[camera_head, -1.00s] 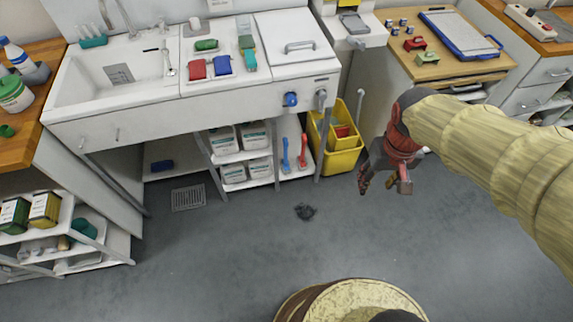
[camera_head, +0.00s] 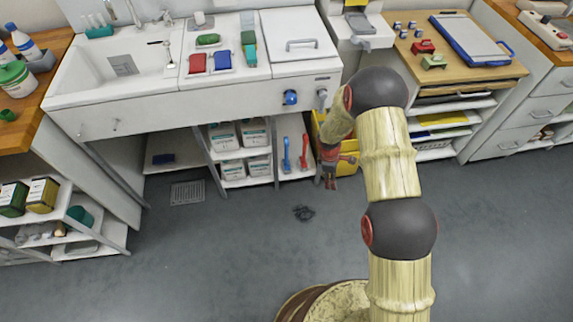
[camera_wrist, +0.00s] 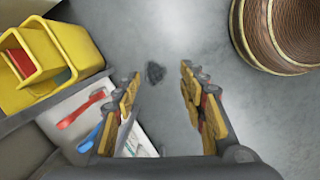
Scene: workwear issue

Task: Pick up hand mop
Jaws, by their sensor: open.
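No object is plainly recognizable as the hand mop. A red-handled tool (camera_head: 304,153) and a blue-handled tool (camera_head: 286,155) stand on the low shelf under the sink unit. In the wrist view the red tool (camera_wrist: 80,109) and the blue tool (camera_wrist: 89,138) lie left of the fingers. A small dark tangled clump (camera_head: 303,213) lies on the floor; in the wrist view the clump (camera_wrist: 155,73) appears between the fingers, well beyond them. My gripper (camera_head: 329,184) is open and empty, in front of the yellow bucket, right of the red tool. It also shows in the wrist view (camera_wrist: 161,92).
The yellow bucket (camera_wrist: 83,45) with red and teal items inside stands beside the shelf, partly hidden by my arm in the head view. White canisters (camera_head: 223,136) fill the shelf's left part. A floor drain (camera_head: 188,192) lies left. The grey floor is mostly clear.

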